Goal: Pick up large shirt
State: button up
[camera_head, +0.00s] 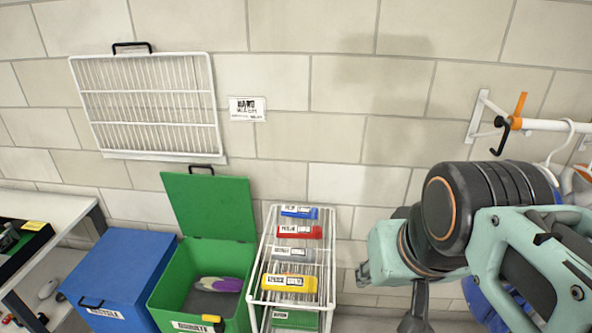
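I cannot make out a shirt with certainty. On the right, a white clothes hanger (568,138) hangs from a white wall rail (545,125), with a small part of something orange and grey below it at the right edge. A patch of blue (481,302) shows behind my arm at the lower right; I cannot tell what it is. My arm, teal and dark grey, fills the lower right and hides most of what hangs there. My gripper's fingers cannot be made out.
A closed blue bin (115,278) and an open green bin (158,291) with a purple-and-white item (222,284) stand at the lower left. Beside them is a white wire rack (256,290) with labelled coloured bins. A black-and-orange hook (515,118) sits on the rail.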

aim_at(310, 232)
jog(key=i+l+u, duration=0.2)
jog(key=l, duration=0.15)
jog(key=l+u, duration=0.2)
jog(key=l, duration=0.2)
jog(key=i+l+u, duration=0.2)
jog(key=l, duration=0.15)
jog(key=i+l+u, duration=0.15)
jog(key=l, duration=0.2)
jog(key=k, duration=0.05)
